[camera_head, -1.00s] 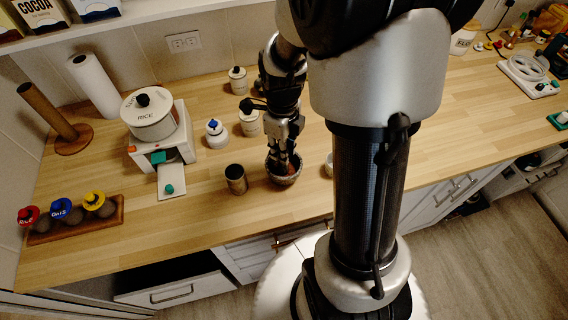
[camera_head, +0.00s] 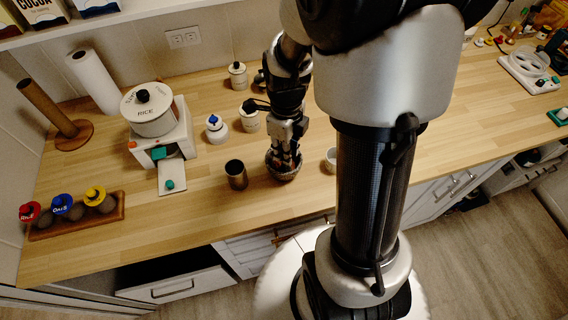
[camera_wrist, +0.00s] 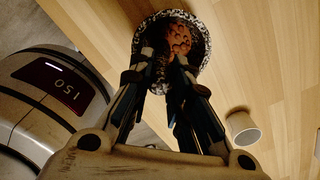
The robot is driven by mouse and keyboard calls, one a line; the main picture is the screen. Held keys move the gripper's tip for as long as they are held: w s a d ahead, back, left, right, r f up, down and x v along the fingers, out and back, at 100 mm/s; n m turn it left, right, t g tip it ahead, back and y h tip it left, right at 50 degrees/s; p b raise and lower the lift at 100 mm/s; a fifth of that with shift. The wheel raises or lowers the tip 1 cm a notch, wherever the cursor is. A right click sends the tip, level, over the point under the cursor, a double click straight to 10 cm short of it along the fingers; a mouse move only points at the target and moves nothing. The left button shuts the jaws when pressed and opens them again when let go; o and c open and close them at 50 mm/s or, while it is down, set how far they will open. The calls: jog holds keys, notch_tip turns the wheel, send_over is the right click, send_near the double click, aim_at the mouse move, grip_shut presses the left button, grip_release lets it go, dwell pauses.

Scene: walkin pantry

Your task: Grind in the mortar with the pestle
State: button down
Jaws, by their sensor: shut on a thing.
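The mortar (camera_head: 284,176) is a dark speckled bowl on the wooden counter, right of a dark cup. In the wrist view the mortar (camera_wrist: 207,55) shows its black-and-white speckled rim, with a reddish-brown lumpy thing (camera_wrist: 179,40) inside. My gripper (camera_head: 285,155) points down into the mortar. In the wrist view my gripper (camera_wrist: 162,62) has its fingertips close together inside the rim, around a dark speckled piece that looks like the pestle (camera_wrist: 160,70). The fingers and the bowl hide most of it.
A dark cup (camera_head: 236,174) stands just left of the mortar, and a white cup (camera_head: 331,160) just right. White jars (camera_head: 249,121) stand behind. The rice dispenser (camera_head: 150,112) and a rack of capped jars (camera_head: 110,210) are farther left. The counter front is clear.

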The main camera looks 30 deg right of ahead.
jog(key=shift+w+d, duration=0.4)
jog(key=shift+d, duration=0.15)
jog(key=shift+w+a+p, duration=0.2)
jog(key=shift+w+a, duration=0.05)
jog(key=shift+a, duration=0.25)
jog(key=shift+w+a+p, duration=0.15)
jog(key=shift+w+a, duration=0.05)
jog(key=shift+a, duration=0.3)
dwell(0.7)
jog(key=shift+s, duration=0.1)
jog(key=shift+s+d+f, duration=0.1)
jog(key=shift+s+d, duration=0.05)
jog(key=shift+s, duration=0.1)
jog(key=shift+s+d, duration=0.35)
jog(key=shift+d, duration=0.2)
jog(key=shift+w+d, duration=0.1)
